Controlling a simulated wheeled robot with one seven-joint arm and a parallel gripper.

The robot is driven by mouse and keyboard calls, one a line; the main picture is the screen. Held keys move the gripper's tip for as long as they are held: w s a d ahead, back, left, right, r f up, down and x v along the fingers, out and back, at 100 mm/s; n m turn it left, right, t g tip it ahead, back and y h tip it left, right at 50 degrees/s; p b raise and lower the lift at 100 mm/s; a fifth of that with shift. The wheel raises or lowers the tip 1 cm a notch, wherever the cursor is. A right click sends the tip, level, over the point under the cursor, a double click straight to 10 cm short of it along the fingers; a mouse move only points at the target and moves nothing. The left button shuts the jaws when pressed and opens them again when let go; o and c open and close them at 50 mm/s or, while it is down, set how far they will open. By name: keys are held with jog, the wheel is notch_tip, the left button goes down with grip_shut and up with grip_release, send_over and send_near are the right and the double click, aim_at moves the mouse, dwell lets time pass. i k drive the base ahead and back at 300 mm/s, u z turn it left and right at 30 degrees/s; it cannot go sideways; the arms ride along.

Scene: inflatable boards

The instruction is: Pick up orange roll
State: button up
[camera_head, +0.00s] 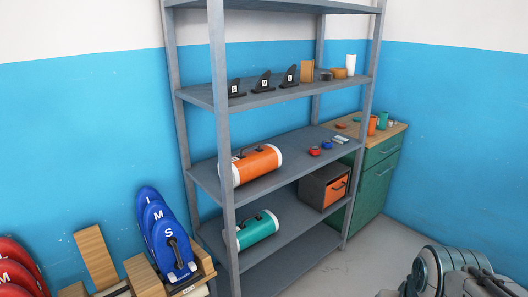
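The orange roll (258,163) lies on its side on a middle shelf of the grey metal rack, with white ends and a dark handle or strap on top. The rack's front left post covers part of its left end. Part of my arm shows at the lower right, well apart from the roll and the rack. I cannot make out the gripper's fingers there.
A teal roll (258,231) lies one shelf below, beside a grey box with an orange drawer front (337,189). Small red and blue items (327,146) sit right of the orange roll. Black fins (262,82) stand on the shelf above. Blue boards (165,233) stand left; a green cabinet (376,180) stands right.

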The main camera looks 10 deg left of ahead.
aim_at(251, 164)
jog(key=u, duration=0.3)
jog(key=i, duration=1.75)
jog(key=u, duration=0.35)
